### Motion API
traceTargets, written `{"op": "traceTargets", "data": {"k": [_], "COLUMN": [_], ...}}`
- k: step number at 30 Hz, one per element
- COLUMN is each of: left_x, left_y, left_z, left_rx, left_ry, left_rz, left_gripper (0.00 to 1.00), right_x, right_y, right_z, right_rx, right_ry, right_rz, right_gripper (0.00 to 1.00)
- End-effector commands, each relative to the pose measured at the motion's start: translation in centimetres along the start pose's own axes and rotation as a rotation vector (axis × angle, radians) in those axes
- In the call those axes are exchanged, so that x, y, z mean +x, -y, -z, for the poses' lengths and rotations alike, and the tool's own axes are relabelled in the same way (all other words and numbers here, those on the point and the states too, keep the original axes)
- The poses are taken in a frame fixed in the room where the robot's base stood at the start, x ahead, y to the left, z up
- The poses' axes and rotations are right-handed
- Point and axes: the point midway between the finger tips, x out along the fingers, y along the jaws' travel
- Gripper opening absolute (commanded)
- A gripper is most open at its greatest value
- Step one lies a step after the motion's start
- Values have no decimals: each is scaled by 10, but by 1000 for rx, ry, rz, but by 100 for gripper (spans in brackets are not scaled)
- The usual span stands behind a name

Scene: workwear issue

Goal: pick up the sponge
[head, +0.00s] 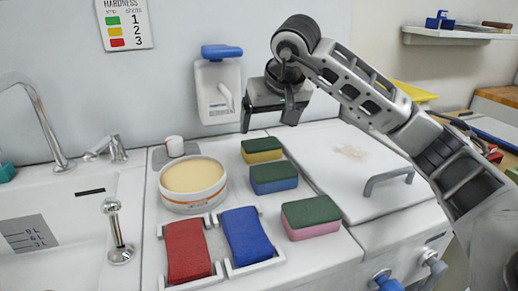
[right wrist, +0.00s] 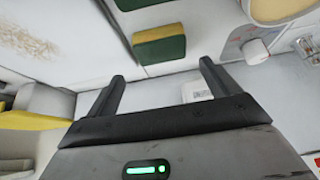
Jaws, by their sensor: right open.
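Three two-layer sponges with dark green tops lie on the white counter in the head view. The yellow sponge (head: 262,151) is farthest back, the blue sponge (head: 273,179) is in the middle, and the pink sponge (head: 311,218) is nearest. My right gripper (head: 267,124) is open and empty, above and behind the yellow sponge, near the wall. In the right wrist view the yellow sponge (right wrist: 158,48) lies beyond the open fingertips (right wrist: 162,72), apart from them. Part of another green-topped sponge shows at the top edge. My left gripper is not in view.
Red (head: 187,251) and blue (head: 246,236) pads sit in white holders in front. A wall dispenser (head: 219,90) hangs left of my gripper. A white lid with a handle (head: 388,182) lies right.

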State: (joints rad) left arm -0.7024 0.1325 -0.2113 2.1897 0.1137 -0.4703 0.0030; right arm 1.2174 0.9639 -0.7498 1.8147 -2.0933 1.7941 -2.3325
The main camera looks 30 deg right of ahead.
Motion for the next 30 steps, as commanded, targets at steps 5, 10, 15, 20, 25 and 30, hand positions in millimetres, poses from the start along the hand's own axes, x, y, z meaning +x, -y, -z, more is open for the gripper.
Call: {"op": "traceTargets", "data": {"k": [5, 10, 15, 20, 25, 30], "left_x": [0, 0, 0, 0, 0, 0], "left_y": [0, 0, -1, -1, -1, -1], "left_z": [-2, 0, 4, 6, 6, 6], "left_rx": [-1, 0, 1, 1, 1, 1], "left_ry": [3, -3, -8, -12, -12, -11], "left_rz": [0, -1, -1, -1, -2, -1], "left_gripper": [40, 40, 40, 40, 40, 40], "right_x": [34, 47, 64, 88, 99, 99], "right_y": [0, 0, 0, 0, 0, 0], "right_z": [0, 0, 2, 4, 4, 4], "right_rx": [1, 0, 0, 0, -2, -2], "right_ry": [3, -1, 3, 3, 0, -1], "right_rz": [1, 1, 1, 2, 3, 2], "right_gripper": [88, 88, 88, 88, 88, 88]}}
